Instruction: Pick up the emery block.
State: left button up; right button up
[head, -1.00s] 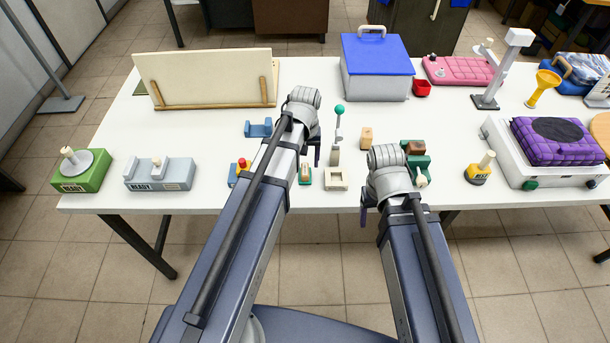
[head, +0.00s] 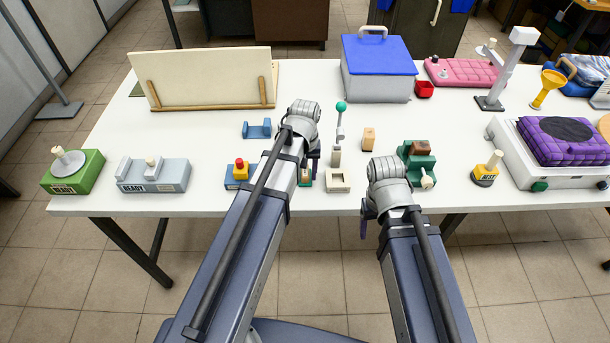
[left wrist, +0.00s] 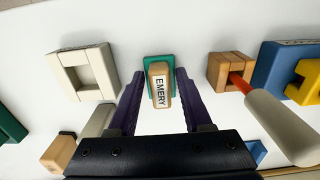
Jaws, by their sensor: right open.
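The emery block (left wrist: 160,84) is a small tan block labelled EMERY with a green part behind it. In the left wrist view it shows between the two purple fingers of my left gripper (left wrist: 160,76), with a gap on each side. The gripper is open; how deep the block sits between the fingers is hard to tell. In the head view my left gripper (head: 312,158) is over the table's front part and partly hides the emery block (head: 305,180). My right gripper (head: 367,215) is open and empty near the table's front edge.
A cream square frame (head: 338,180) stands close beside the emery block. A blue and yellow block with a red knob (head: 240,171) is on its other side. A green holder (head: 418,170) stands beyond my right arm. The white table (head: 215,125) has free room behind.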

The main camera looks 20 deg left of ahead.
aim_at(305, 173)
pick_arm(q)
grip_shut()
notch_tip(305, 173, up, 10)
jog(key=p, duration=1)
jog(key=shift+o, duration=0.5)
grip_release()
jog(key=c, duration=0.6)
